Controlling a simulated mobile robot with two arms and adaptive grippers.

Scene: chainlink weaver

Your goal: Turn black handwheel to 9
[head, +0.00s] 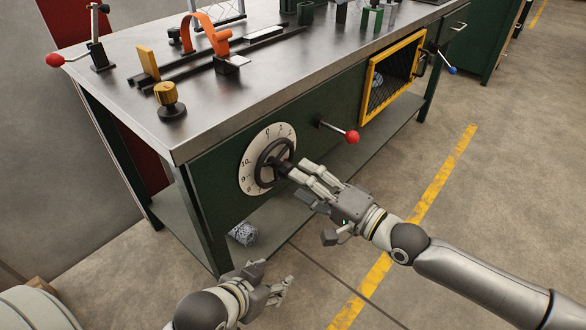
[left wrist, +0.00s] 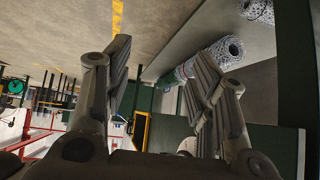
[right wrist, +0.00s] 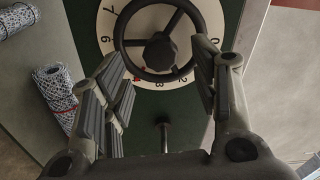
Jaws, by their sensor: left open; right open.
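The black handwheel (head: 264,157) sits on a white numbered dial (head: 249,168) on the green bench front. In the right wrist view the handwheel (right wrist: 160,52) shows its hub and spokes, with the dial (right wrist: 183,84) behind. A small red mark shows on the dial near 4 in that view. My right gripper (head: 300,182) is open, its fingers pointing at the wheel from the front. In its wrist view the fingers stand either side of the wheel; I cannot tell if they touch it. My left gripper (head: 276,276) is open and empty, low in front of the bench.
A red-knobbed lever (head: 351,136) sticks out right of the dial. A yellow-framed mesh door (head: 374,85) is farther right. A mesh roll (head: 243,234) lies on the lower shelf. The steel benchtop (head: 215,110) holds an orange clamp (head: 208,38) and a yellow knob (head: 168,95). Floor is open in front.

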